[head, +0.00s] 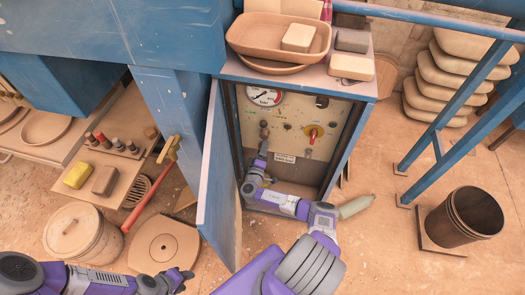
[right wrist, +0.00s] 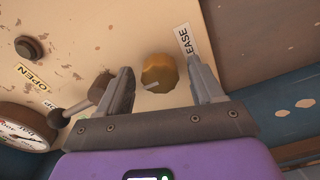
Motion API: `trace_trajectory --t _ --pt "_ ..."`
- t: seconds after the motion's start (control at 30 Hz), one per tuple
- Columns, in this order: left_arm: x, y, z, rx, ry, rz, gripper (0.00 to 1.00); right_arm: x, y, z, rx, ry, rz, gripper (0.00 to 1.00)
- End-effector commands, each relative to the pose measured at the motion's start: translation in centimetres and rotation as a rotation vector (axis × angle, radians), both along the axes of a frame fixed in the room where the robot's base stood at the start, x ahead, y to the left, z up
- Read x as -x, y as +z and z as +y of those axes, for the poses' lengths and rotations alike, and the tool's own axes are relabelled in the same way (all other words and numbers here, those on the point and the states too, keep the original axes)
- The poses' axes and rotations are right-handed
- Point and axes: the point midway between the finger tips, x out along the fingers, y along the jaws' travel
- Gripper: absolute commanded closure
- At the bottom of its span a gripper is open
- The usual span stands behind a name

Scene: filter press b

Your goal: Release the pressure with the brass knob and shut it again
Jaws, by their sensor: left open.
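The brass knob (right wrist: 160,72) is round, with a small pale pin at its lower left, on the cream panel in the right wrist view. My right gripper (right wrist: 163,66) is open, with one finger on each side of the knob and visible gaps between. In the head view my right arm reaches into the open cabinet, and the right gripper (head: 262,150) points up at the panel's lower left; the knob cannot be made out there. A label ending in "EASE" (right wrist: 187,42) is partly behind the right finger. My left gripper (head: 184,275) is open and empty, low outside the cabinet.
The cabinet door (head: 212,180) stands open on the left. The panel carries a pressure gauge (head: 264,95) and a red-yellow switch (head: 312,132). In the right wrist view a dark-knobbed lever (right wrist: 88,100) is close to the left finger.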

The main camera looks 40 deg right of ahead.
Motion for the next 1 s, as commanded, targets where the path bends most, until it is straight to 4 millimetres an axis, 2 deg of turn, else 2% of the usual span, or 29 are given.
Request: trace_trajectory --t 0.27,0.7,1.0 --pt "0.0 0.2 0.0 0.0 0.0 0.0 0.57 0.3 0.0 0.2 0.001 -0.003 0.002 0.33" --pt "0.0 1.5 0.0 0.0 0.0 0.0 0.57 4.3 0.1 5.3 0.0 -0.001 0.001 0.33" --pt "0.0 1.5 0.0 0.0 0.0 0.0 0.57 4.8 0.0 5.9 0.001 -0.002 0.001 0.33"
